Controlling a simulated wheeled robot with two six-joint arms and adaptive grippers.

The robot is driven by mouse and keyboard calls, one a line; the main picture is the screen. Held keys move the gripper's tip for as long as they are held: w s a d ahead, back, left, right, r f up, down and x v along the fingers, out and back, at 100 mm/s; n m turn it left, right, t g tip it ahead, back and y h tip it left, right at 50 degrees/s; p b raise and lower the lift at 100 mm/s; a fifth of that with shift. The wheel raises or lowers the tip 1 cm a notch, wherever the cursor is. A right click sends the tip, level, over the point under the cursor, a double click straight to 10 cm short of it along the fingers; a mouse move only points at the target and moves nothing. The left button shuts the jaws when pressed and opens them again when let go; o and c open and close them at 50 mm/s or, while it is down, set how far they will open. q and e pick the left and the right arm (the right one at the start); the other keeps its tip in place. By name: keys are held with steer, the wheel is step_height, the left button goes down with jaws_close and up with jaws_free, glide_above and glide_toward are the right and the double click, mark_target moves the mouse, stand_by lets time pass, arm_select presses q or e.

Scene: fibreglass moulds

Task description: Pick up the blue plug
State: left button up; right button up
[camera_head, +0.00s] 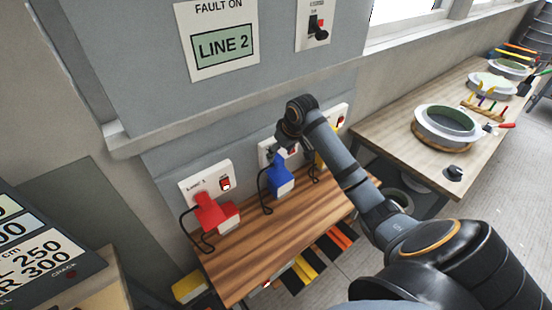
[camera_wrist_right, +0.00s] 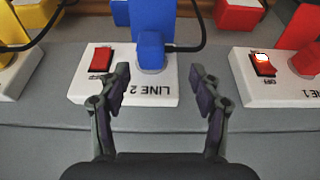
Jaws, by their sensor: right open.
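The blue plug (camera_head: 281,175) sits in the middle socket plate above the wooden shelf, with a black cord looping from it. In the right wrist view the blue plug (camera_wrist_right: 150,45) stands in the plate marked LINE 2 (camera_wrist_right: 125,92), beside a red switch (camera_wrist_right: 101,60). My right gripper (camera_head: 275,153) is at the blue plug in the head view, partly hidden by my arm. In the wrist view my right gripper (camera_wrist_right: 160,78) is open and empty, its fingertips spread either side of the plug's line and just short of it. My left gripper is not in view.
A red plug (camera_head: 214,212) sits in the LINE 1 plate to the left, and a yellow plug (camera_head: 330,155) to the right, partly behind my arm. A sign (camera_head: 222,44) reads FAULT ON LINE 2. A workbench (camera_head: 390,128) with moulds stands at right.

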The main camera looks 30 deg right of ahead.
mark_target(277, 157)
steer(key=shift+w+d+f+p, duration=0.2)
steer(key=shift+w+f+p, duration=0.15)
steer(key=shift+w+f, duration=0.25)
steer(key=shift+w+d+f+p, duration=0.2)
steer(key=shift+w+f+p, duration=0.1)
steer(key=shift+w+f, duration=0.25)
steer(key=shift+w, duration=0.1)
steer(key=p+x, duration=0.1)
steer(key=x, duration=0.1)
steer(key=p+x, duration=0.1)
steer(key=x, duration=0.1)
steer(key=shift+d+f, duration=0.2)
steer(key=shift+f, duration=0.35)
steer(key=shift+r, duration=0.1)
jaws_close()
